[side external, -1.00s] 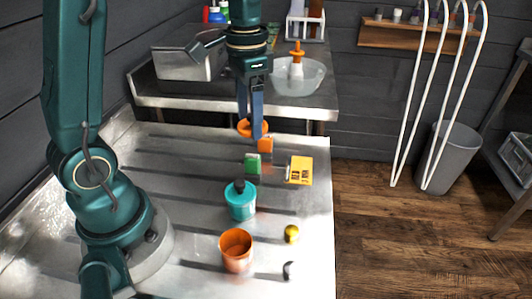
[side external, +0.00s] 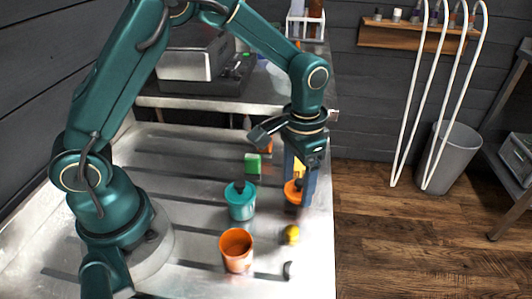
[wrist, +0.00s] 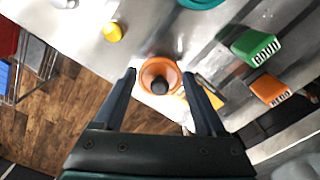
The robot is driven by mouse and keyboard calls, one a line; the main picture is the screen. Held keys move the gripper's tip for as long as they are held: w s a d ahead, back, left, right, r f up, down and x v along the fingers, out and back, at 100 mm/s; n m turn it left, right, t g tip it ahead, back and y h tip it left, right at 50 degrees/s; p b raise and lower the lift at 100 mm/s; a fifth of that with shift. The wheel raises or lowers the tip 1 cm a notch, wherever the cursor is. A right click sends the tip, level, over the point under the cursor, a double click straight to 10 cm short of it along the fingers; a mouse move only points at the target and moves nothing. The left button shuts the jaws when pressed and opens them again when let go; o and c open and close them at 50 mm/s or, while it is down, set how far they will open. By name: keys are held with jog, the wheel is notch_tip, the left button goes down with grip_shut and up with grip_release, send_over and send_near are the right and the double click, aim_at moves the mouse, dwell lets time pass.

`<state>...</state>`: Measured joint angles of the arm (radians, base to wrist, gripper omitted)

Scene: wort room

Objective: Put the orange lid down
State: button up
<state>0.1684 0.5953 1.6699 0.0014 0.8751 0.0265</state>
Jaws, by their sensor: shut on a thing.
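The orange lid (side external: 293,193), a round disc with a dark knob, is at my gripper's fingertips near the right edge of the metal table (side external: 190,215). My gripper (side external: 300,190) points down and is shut on the lid. In the wrist view the lid (wrist: 150,70) sits between the two fingers (wrist: 160,78), with its dark knob towards me. The lid seems to be above the tabletop, but the gap is hard to tell. An open orange cup (side external: 236,249) stands upright at the table's front, apart from the lid.
A teal lidded pot (side external: 241,206) stands left of the lid. A yellow card (side external: 299,168) is partly hidden by my gripper.

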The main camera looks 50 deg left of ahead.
aim_at(297, 182)
jog(key=shift+f, duration=1.25)
jog(key=shift+f, duration=0.15)
jog(key=o, duration=1.3)
jog(key=shift+c, duration=0.2)
notch_tip(297, 182, up, 12)
jog(key=shift+r, duration=0.15)
jog(key=s+a+r+n+t, duration=0.1)
jog(key=s+a+t, duration=0.1)
jog(key=s, duration=0.5)
jog(key=s+a+r+n+t, duration=0.1)
jog(key=s+a+r+t, duration=0.1)
jog(key=s, duration=0.5)
jog(key=shift+a+t, duration=0.6)
jog(key=shift+t, duration=0.2)
